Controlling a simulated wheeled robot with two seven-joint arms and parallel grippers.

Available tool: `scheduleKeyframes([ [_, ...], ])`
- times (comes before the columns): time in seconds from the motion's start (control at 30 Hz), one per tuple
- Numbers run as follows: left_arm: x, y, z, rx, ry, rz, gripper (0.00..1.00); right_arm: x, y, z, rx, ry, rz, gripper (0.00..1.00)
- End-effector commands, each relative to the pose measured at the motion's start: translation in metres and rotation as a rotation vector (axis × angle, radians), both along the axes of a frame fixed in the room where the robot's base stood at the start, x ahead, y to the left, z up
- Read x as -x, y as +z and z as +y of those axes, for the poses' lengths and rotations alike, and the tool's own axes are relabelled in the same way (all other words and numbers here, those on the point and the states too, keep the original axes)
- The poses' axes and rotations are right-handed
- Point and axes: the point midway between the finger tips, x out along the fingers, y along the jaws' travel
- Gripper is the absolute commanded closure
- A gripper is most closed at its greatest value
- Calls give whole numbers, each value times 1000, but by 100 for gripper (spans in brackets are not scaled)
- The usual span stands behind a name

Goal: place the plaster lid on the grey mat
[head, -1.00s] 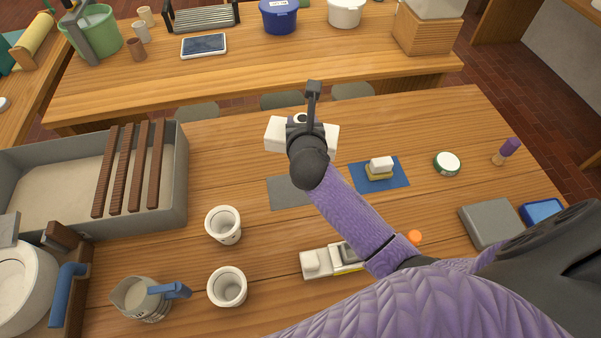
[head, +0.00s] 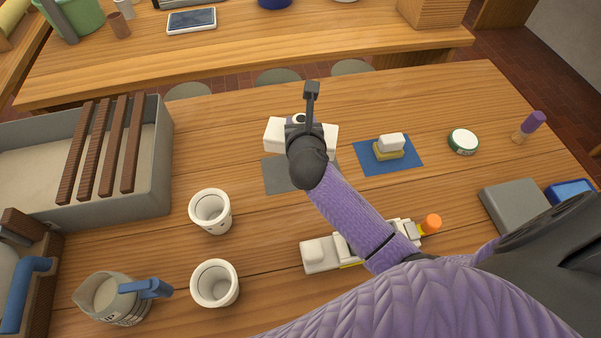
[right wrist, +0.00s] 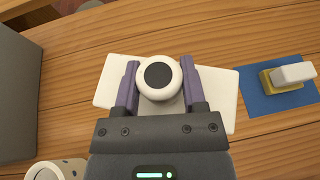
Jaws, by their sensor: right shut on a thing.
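The plaster lid (head: 276,133) is a white slab with a round knob (right wrist: 158,76), white with a dark top. My right gripper (right wrist: 160,82) is shut on the knob, one purple finger on each side. In the head view my wrist hides the lid's middle. The grey mat (head: 277,175) lies flat on the table, partly hidden by my right arm. The lid overlaps the mat's far edge in the head view; I cannot tell the height between them. My left gripper is out of view.
To the right is a blue mat (head: 371,163) bearing a yellow and white block (head: 390,143), then a round green-rimmed tin (head: 463,141). Two white cups (head: 211,211) and a jug (head: 113,299) stand front left. A grey trough (head: 150,190) with brown slats borders the left.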

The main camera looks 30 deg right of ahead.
Motion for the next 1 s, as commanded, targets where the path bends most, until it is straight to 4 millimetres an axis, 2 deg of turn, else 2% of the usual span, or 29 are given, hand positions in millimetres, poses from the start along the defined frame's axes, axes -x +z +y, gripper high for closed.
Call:
scheduleKeyframes([
  [0.03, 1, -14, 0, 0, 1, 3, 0, 0, -20, 0, -1, -1, 6, 100],
  [0.1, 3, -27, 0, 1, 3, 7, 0, 1, -40, 0, -2, -1, 7, 100],
  [0.33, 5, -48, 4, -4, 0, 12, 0, 0, -75, 1, -2, 0, 4, 100],
  [0.47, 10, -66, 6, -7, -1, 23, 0, 1, -101, 1, -2, 0, 5, 100],
  [0.8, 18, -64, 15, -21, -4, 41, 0, 0, -101, 1, -1, 2, 2, 100],
  [0.83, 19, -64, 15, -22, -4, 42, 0, 1, -101, 0, -1, 1, 3, 42],
  [0.97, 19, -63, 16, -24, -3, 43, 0, 1, -100, 1, -1, 1, 3, 15],
  [1.0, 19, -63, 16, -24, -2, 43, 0, 1, -100, 1, -1, 1, 3, 11],
])
